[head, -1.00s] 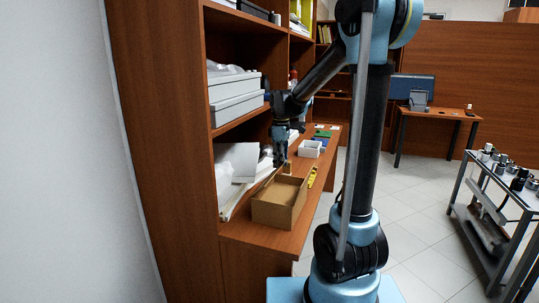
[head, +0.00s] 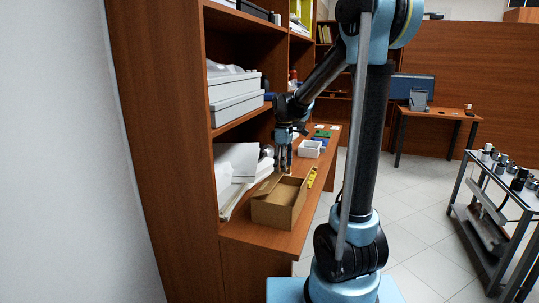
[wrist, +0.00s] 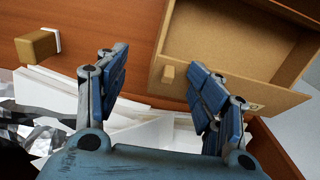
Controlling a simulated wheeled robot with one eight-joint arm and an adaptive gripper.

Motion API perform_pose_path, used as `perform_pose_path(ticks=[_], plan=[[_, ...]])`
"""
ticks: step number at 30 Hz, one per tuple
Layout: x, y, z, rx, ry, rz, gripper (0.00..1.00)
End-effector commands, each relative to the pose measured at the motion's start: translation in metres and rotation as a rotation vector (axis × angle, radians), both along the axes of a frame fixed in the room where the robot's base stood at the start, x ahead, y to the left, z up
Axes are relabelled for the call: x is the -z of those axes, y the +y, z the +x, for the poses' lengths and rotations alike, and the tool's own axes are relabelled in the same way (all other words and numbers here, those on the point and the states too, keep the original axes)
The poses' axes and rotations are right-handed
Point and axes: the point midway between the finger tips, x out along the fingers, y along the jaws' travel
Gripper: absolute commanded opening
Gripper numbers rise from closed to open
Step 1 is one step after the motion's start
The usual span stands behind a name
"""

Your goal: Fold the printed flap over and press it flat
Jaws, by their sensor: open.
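An open brown cardboard box (head: 275,212) stands on the wooden desk. In the wrist view its inside and rim (wrist: 240,83) fill the upper right. A small dark mark shows on the rim near its lower right corner; I cannot tell whether this is the printed flap, and no flap clearly lies across the opening. My gripper (head: 284,170) is at the far end of the box, pointing down. In the wrist view my gripper (wrist: 160,85) has its blue fingers wide apart with nothing held. A small tan tab (wrist: 168,74) shows between them at the box's edge.
White papers (head: 238,165) lean along the shelf side, left of the box. A yellow item (head: 312,177) lies to its right, and a white tray (head: 310,149) stands farther back. A tan block (wrist: 37,46) shows at the wrist view's upper left.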

Motion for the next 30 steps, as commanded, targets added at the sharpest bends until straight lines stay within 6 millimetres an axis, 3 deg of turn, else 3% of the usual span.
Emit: perform_pose_path(ticks=[8, 24, 30], plan=[[-0.005, 0.0, 0.0, 0.0, 0.0, 0.0, 0.62], [-0.069, 0.0, 0.0, 0.0, 0.0, 0.0, 0.62], [-0.08, 0.0, 0.0, 0.0, 0.0, 0.0, 0.62]])
